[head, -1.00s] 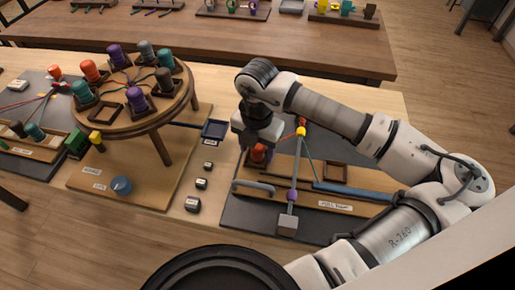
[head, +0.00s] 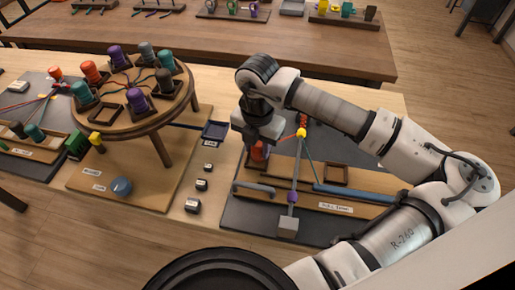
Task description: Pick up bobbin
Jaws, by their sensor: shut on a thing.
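My gripper (head: 259,142) points down over the left part of the dark mat (head: 240,217) on the right side of the table. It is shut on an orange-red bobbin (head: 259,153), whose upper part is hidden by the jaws. The bobbin is at the left end of the wooden rack on the mat; I cannot tell whether it touches the rack. Other bobbins, purple (head: 136,99), orange (head: 92,71), teal (head: 82,91) and grey, stand in square holders on the round wooden stand (head: 160,115) at the left.
A grey post (head: 293,183) with a yellow top stands just right of my gripper. A blue bar (head: 350,191) and a grey handle (head: 254,187) lie on the mat. A small dark tray (head: 214,131) and several small labelled blocks sit between mat and stand.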

